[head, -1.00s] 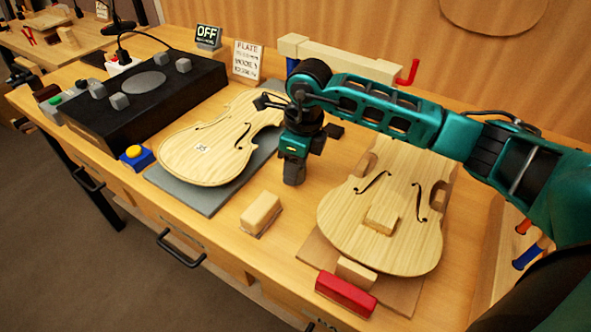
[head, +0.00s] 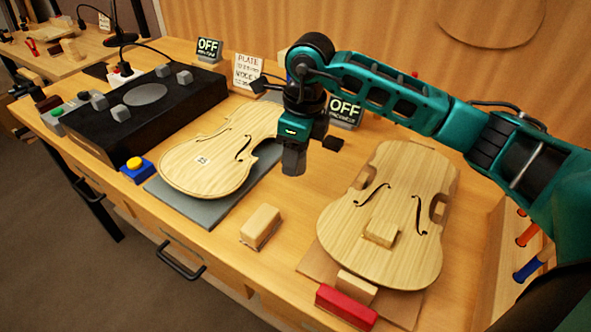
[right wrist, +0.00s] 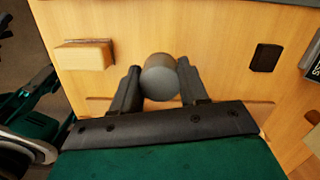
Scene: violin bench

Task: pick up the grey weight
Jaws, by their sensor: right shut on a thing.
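The grey weight (right wrist: 160,78) is a short grey cylinder, seen in the right wrist view between the two dark fingers of my right gripper (head: 293,158). The gripper is shut on it, with a finger on each side. In the head view the gripper points down above the bench, between the two violin plates, and the weight is hard to tell from the dark fingers there. My left gripper is not in view.
One violin plate (head: 215,160) lies on a grey mat at left; another (head: 390,215) lies at right with a small block on it. A wooden block (head: 260,226) and a red block (head: 346,306) stand near the front. A black device (head: 150,110) stands at left.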

